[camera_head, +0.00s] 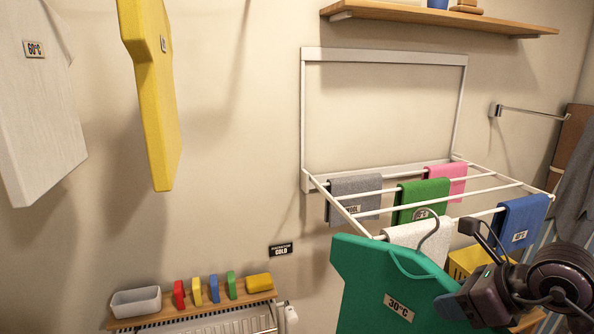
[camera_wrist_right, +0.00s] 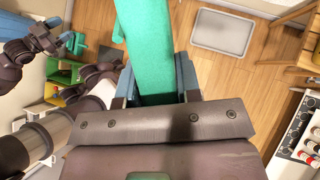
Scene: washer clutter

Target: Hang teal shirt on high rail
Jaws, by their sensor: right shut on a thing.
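The teal shirt (camera_head: 385,290) hangs upright on a hanger with a thin hook (camera_head: 430,232), at the lower right of the head view, in front of the drying rack. It bears a 30°C label. My right gripper (camera_head: 485,295) is shut on the shirt at its right side. In the right wrist view the teal shirt (camera_wrist_right: 150,50) sits between my gripper's fingers (camera_wrist_right: 158,88). A white shirt (camera_head: 40,110) and a yellow shirt (camera_head: 155,100) hang at the upper left; what they hang from is out of view.
A white wall rack (camera_head: 340,200) holds several cloths beside the shirt. A wooden shelf (camera_head: 440,18) is above it. A small ledge (camera_head: 200,308) with a tray and coloured blocks is at lower left. The wall between the yellow shirt and the rack is clear.

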